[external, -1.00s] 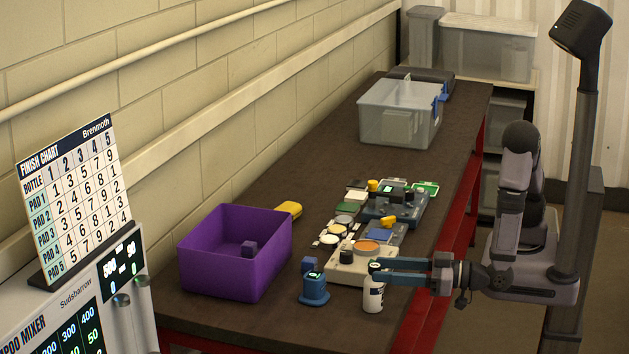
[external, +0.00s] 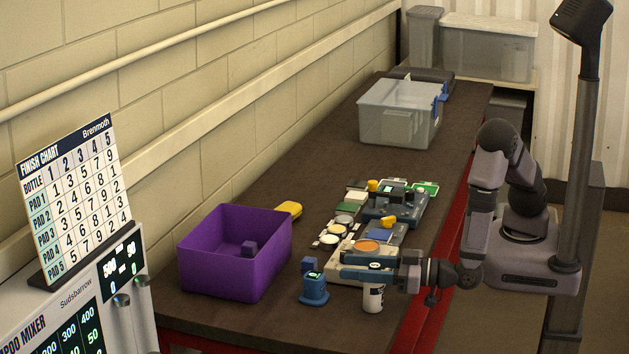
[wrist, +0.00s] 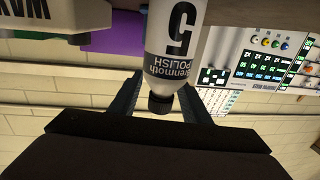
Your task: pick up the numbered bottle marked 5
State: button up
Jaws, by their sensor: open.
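The white bottle marked 5 (wrist: 172,40), labelled "Brenmoth POLISH" with a black cap, appears upside down in the wrist view. In the external view the bottle (external: 373,300) stands upright near the table's front edge, its upper part hidden by my gripper (external: 370,269). My gripper is open, its two fingers at either side of the bottle near the cap. In the wrist view the bottle's cap end lies between the fingers of my gripper (wrist: 161,88). I cannot tell whether either finger touches it.
A purple bin (external: 225,272) and a small blue device (external: 314,291) stand left of the bottle. Pads and trays, one with an orange disc (external: 367,246), lie close behind it. A clear tub (external: 395,115) stands farther back. The table (external: 225,327) is clear at front left.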

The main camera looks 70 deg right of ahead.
grip_shut()
jog(key=shift+r, duration=0.15)
notch_tip(320, 180, up, 10)
jog(key=shift+b, duration=0.4)
dwell(0.6)
